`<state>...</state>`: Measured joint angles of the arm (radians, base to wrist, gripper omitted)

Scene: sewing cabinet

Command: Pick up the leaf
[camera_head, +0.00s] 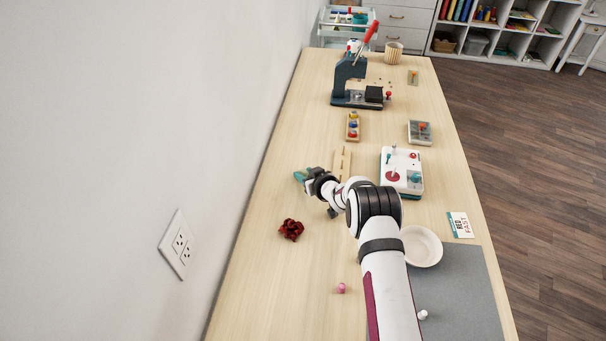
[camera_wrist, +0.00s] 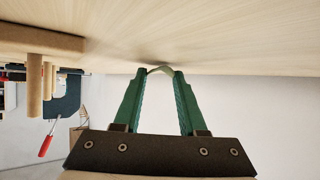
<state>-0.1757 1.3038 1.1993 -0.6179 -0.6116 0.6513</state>
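My gripper (camera_head: 302,175) is low over the table near its wall-side edge, beyond the dark red flower-like thing. In the wrist view its two green fingers (camera_wrist: 159,72) stand apart, with a clear gap between them. A small pale green-yellow piece, which looks like the leaf (camera_wrist: 160,69), spans the gap at the fingertips, close to the table surface. Whether the fingers press on it cannot be told. In the head view the leaf cannot be made out at the gripper.
The dark red flower-like thing (camera_head: 291,229) lies nearer on the table (camera_head: 262,290). A wooden piece (camera_head: 342,163) stands beside my gripper. A white device (camera_head: 402,180), a bowl (camera_head: 421,246) and a grey mat (camera_head: 460,285) lie to the right. The wall (camera_head: 130,110) is close on the left.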

